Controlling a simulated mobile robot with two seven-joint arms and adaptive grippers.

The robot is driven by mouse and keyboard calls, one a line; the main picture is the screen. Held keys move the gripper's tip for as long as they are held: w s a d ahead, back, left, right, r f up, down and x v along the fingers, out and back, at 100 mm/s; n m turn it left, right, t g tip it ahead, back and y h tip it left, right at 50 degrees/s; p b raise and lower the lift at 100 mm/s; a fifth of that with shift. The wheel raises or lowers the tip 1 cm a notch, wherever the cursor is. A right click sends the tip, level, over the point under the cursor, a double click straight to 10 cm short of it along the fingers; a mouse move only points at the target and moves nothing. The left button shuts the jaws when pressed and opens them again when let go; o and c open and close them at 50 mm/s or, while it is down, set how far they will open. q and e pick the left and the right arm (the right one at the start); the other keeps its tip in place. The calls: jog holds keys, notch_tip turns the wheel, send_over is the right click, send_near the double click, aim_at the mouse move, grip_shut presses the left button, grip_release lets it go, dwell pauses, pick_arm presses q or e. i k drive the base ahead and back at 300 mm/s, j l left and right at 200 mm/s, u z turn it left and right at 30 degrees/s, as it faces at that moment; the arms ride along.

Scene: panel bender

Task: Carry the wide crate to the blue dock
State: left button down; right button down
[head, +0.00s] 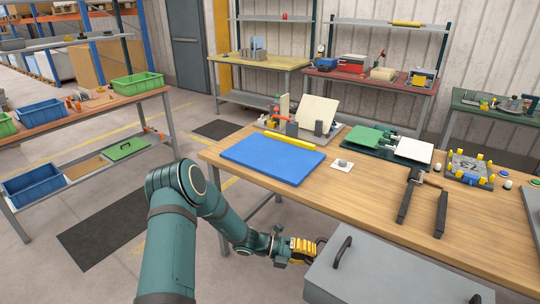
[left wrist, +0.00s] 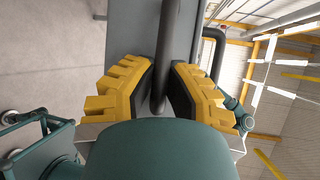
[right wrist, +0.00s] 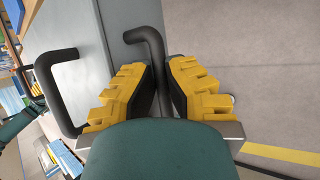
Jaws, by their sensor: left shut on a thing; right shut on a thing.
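The wide crate (head: 395,275) is a grey box with a flat top and black handles, at the lower right of the head view, in front of the wooden table. My left gripper (head: 306,250) is at its left end, shut on a black bar handle (left wrist: 162,55). My right gripper (right wrist: 166,95) is outside the head view; in the right wrist view it is shut on another black bar handle (right wrist: 152,48) of the crate. The blue dock (head: 262,163) is a flat blue slab on the table's left part, apart from the crate.
A yellow bar (head: 289,141) lies along the dock's back edge.

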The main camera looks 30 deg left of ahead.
aim_at(271, 153)
jog(key=j, duration=1.55)
jog(key=i+j, duration=0.15)
jog(key=j, duration=1.45)
jog(key=i+j, duration=0.1)
jog(key=j+u, duration=0.05)
